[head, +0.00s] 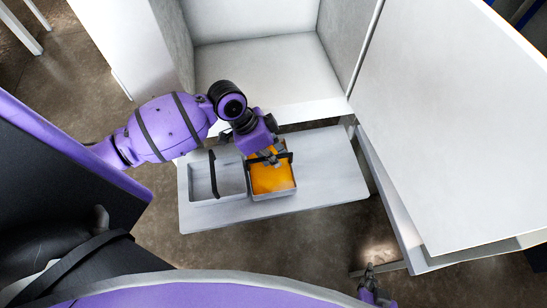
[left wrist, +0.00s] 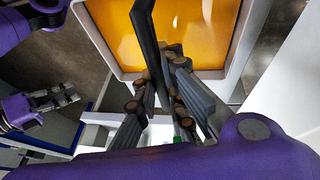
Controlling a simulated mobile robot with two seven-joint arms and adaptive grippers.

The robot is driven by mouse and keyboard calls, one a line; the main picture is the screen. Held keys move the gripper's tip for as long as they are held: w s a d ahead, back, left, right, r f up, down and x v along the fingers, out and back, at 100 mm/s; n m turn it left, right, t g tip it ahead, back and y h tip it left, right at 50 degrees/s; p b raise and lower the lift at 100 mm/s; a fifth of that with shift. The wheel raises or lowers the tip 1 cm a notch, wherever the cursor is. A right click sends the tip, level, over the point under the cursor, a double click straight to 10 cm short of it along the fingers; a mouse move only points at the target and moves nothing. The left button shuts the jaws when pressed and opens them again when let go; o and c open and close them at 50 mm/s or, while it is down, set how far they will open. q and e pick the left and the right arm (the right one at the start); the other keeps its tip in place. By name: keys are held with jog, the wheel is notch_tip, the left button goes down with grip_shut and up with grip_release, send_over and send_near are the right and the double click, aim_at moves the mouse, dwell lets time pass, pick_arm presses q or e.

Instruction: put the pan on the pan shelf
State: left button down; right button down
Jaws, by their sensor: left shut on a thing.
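A grey pan holding orange resin (head: 272,195) is at the white shelf board (head: 325,170) in the head view. My left gripper (head: 270,157) is over it, shut on its black handle. In the left wrist view the handle (left wrist: 146,35) runs between the fingers (left wrist: 160,88), and the orange pan (left wrist: 205,70) is beyond them. I cannot tell whether the pan rests on the board or hangs just above it. A second grey pan (head: 200,184), empty with a black handle, is just left of it. My right gripper (head: 370,275) is low at the right, away from both pans; its opening is unclear.
A white cabinet with an open chamber (head: 270,65) stands behind the board. A large white panel (head: 450,120) fills the right side. The right part of the board is bare. Brown floor (head: 310,240) shows in front.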

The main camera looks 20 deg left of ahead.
pick_arm(q)
jog(key=shift+f, duration=0.65)
jog(key=shift+f, duration=0.2)
jog(key=c, duration=1.8)
grip_release()
jog(key=v, duration=1.2)
jog(key=shift+s+d+r, duration=0.1)
jog(key=shift+r, duration=0.15)
